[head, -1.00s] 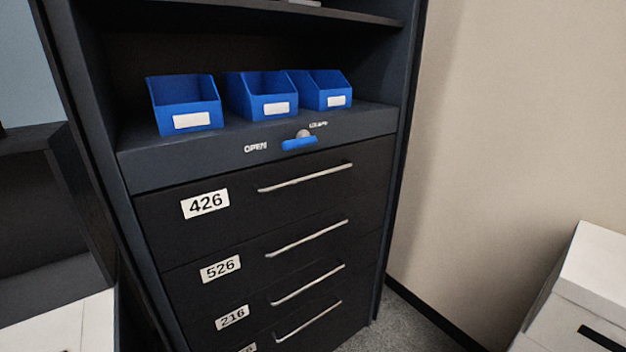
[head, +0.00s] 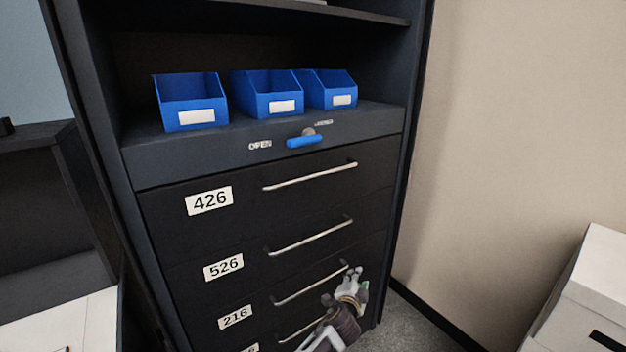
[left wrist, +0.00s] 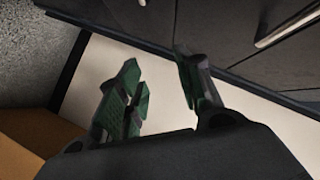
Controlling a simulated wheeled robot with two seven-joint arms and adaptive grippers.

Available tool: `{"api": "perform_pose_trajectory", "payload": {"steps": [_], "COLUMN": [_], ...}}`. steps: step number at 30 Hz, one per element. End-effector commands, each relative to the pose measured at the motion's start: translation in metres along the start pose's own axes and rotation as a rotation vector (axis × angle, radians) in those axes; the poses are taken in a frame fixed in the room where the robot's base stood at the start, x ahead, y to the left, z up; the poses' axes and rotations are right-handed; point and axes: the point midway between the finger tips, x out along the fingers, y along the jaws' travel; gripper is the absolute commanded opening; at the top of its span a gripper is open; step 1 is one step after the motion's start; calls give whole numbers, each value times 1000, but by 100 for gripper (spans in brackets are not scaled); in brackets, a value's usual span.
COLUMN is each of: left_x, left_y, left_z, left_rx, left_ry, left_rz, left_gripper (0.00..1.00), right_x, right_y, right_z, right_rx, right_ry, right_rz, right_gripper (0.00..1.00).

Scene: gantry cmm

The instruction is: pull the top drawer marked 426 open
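The top drawer marked 426 (head: 240,215) is shut in the dark cabinet, its front flush with the drawers below. Its silver bar handle (head: 311,176) is in plain view, with nothing on it. Above it, a blue lever (head: 304,141) sits on the panel between the word OPEN and a blurred word at right. My left gripper (head: 350,287) is low in the head view, in front of the lower drawers, below and right of the 426 handle. In the left wrist view its two fingers (left wrist: 163,88) stand apart with nothing between them. My right gripper is not in view.
Drawers 526 (head: 223,267) and 216 (head: 236,317) sit below, shut, with like handles. Several blue bins, one being the left bin (head: 190,97), stand on the shelf above. White boxes (head: 585,295) stand at right by the beige wall. Space before drawer 426 looks clear.

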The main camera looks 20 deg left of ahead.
Motion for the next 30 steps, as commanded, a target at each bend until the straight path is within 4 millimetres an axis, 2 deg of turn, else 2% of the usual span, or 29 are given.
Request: {"api": "perform_pose_trajectory", "payload": {"steps": [1,3,9,13,18,21,24,30], "left_x": [-6,-16,-54,-88,-140,-166,-179,-188], "left_y": [-20,-47,-125,-175,-235,-260,-271,-278], "left_z": [-16,-34,-76,-92,-98,-92,-84,-77], "left_rx": [30,78,215,301,418,486,539,586], "left_ry": [10,15,-13,-67,-199,-300,-376,-444], "left_rz": [-39,-95,-267,-383,-526,-576,-593,-595], "left_gripper": [35,35,35,35,35,35,35,35], "right_x": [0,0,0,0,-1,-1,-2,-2], "right_y": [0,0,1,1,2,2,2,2], "right_z": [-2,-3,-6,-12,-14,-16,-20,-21], "right_rx": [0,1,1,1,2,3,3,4], "right_ry": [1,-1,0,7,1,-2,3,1], "right_rz": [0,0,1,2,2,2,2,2], "right_gripper": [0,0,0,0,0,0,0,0]}}
